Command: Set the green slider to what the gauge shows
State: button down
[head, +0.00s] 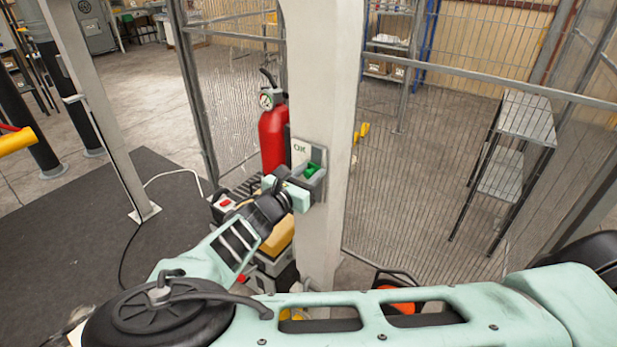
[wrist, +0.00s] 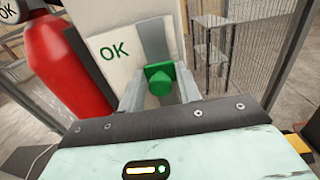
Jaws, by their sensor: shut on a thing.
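The green slider (head: 312,170) sits on a small panel (head: 301,149) on a pale post. My gripper (head: 308,182) is at the slider. In the wrist view the green slider (wrist: 159,79) is between my two grey fingers (wrist: 160,92), which are shut on it. The panel (wrist: 117,51) bears a green "OK" beside a grey vertical track (wrist: 152,38); the slider sits below the level of that word in this view. The round gauge (head: 266,102) is on top of a red fire extinguisher; its needle is too small to read. My gripper hides the lower panel.
The fire extinguisher (head: 272,138) stands close behind the post (head: 324,80), left of it. Mesh fencing (head: 430,150) surrounds the area. A metal shelf (head: 505,150) stands at the right. A dark mat (head: 60,220) and a cable lie on the floor at the left.

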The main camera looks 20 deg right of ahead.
aim_at(316, 152)
notch_tip(316, 152, up, 4)
jog(key=shift+r+p, duration=0.25)
jog(key=shift+p, duration=0.55)
jog(key=c, duration=1.3)
grip_release()
jog(key=shift+a+f, duration=0.1)
jog(key=shift+s+a+f+b, duration=0.1)
jog(key=shift+s+a+b, duration=0.1)
jog(key=shift+b, duration=0.1)
jog(key=b+v, duration=0.6)
jog(key=v, duration=1)
jog(key=shift+s+a, duration=0.2)
jog(key=shift+a, duration=0.1)
